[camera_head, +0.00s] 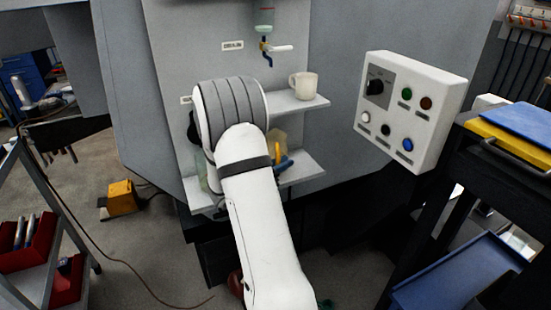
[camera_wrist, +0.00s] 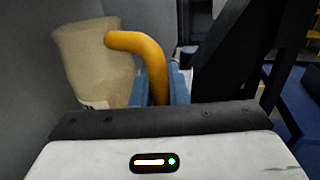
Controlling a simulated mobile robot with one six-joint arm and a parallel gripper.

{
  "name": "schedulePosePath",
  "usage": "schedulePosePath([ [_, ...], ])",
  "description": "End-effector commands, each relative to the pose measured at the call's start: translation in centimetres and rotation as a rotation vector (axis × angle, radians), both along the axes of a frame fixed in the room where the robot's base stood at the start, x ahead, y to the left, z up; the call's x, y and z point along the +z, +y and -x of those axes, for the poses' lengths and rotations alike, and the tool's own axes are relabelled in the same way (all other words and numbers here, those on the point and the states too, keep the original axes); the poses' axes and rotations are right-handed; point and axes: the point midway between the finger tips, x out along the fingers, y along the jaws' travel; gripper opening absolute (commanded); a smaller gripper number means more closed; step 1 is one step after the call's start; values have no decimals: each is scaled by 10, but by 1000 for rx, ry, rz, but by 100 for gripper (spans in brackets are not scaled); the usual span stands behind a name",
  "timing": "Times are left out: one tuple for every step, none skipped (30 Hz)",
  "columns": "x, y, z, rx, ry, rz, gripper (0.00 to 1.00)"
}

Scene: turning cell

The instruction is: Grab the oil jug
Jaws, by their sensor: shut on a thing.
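The oil jug (camera_wrist: 98,65) is a translucent, yellowish vessel with a thick orange handle (camera_wrist: 148,55). It fills the left part of the wrist view and looks slightly tilted there. My gripper (camera_wrist: 160,92) has its blue fingertips on either side of the handle and is shut on it. In the head view the jug (camera_head: 279,138) shows only in part beside my white arm, over the lower shelf (camera_head: 306,169) on the grey machine front. My arm hides most of my gripper there. I cannot tell whether the jug's base touches the shelf.
A white control box (camera_head: 408,112) with several buttons is to the right. A dark cart (camera_head: 490,150) stands at the right edge. A yellow pedal (camera_head: 122,198) lies on the floor.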

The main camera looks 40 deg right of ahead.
Motion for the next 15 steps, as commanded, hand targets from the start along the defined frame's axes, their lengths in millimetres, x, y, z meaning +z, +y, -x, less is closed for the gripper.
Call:
schedulePosePath([
  [0, 0, 0, 0, 0, 0, 0],
  [0, 0, 0, 0, 0, 0, 0],
  [0, 0, 0, 0, -1, 1, 0],
  [0, 0, 0, 0, -1, 1, 0],
  [0, 0, 0, 0, -1, 1, 0],
  [0, 0, 0, -1, -1, 1, 0],
  [0, 0, 0, -1, -1, 0, 0],
  [0, 0, 0, -1, -1, 0, 0],
  [0, 0, 0, -1, -1, 1, 0],
  [1, 0, 0, -1, -1, 0, 0],
  [1, 0, 1, -1, -1, 0, 0],
  [1, 0, 1, -1, -1, 0, 0],
  [2, 0, 1, -1, -1, 0, 0],
  [3, 0, 1, -1, -1, 1, 0],
  [4, 0, 2, -1, -1, 1, 0],
])
